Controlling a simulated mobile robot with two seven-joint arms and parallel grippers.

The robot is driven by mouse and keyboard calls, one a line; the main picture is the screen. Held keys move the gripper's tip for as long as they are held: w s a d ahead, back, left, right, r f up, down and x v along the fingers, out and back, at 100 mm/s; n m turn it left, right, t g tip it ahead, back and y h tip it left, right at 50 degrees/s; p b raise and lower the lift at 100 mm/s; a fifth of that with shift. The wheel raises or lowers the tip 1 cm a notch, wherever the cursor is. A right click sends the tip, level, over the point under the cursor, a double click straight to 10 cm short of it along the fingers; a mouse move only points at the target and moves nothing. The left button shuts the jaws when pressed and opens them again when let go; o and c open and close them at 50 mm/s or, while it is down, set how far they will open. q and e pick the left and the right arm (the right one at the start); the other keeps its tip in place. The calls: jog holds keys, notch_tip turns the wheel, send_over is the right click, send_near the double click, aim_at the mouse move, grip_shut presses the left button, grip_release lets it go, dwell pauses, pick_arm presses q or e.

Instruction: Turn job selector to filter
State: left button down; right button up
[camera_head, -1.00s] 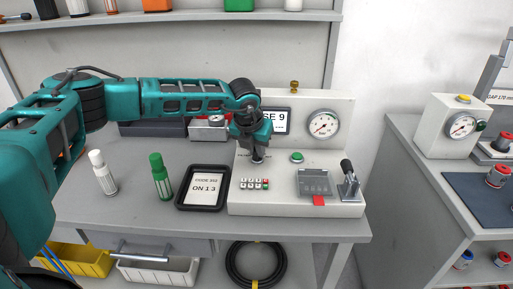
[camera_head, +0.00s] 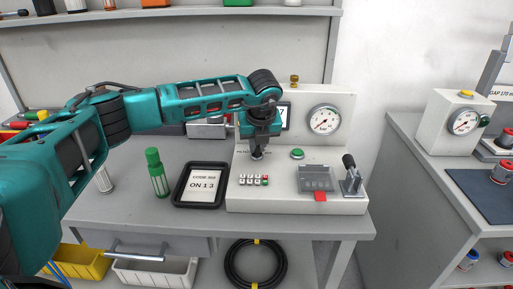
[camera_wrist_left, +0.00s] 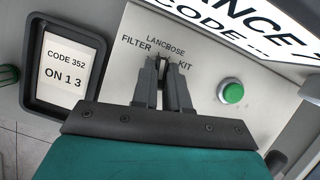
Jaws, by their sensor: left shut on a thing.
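The job selector is a small dark knob (camera_head: 257,156) on the sloped face of the white test panel (camera_head: 335,207). My left gripper (camera_head: 257,150) reaches down onto it from above and is shut on it. In the left wrist view, my left gripper (camera_wrist_left: 163,65) has its fingers around the knob, which they mostly hide. The labels FILTER, LANCE, HOSE and KIT run around it from left to right, with FILTER (camera_wrist_left: 137,44) at the left. A display (camera_wrist_left: 250,28) above reads "...ANCE 7" and "CODE --", partly cropped. My right gripper is not in view.
A lever (camera_head: 350,172) and gauge (camera_head: 324,120) are farther right. A black-framed card (camera_head: 178,190) and a green marker (camera_head: 156,172) stand left.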

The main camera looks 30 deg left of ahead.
pick_arm(q)
jog(key=n, duration=0.2)
jog(key=n+g, duration=0.1)
jog(key=n, duration=0.1)
jog(key=shift+w+d+f+n+g+y+b, duration=0.1)
jog(key=shift+n+g+y+b, duration=0.2)
jog(key=shift+y+b, duration=0.1)
jog(key=n+g, duration=0.1)
jog(key=n, duration=0.3)
jog(key=shift+w+g, duration=0.1)
jog(key=shift+g, duration=0.2)
jog(key=shift+n, duration=0.4)
jog(key=c, duration=1.1)
grip_release()
jog(key=shift+c, duration=0.2)
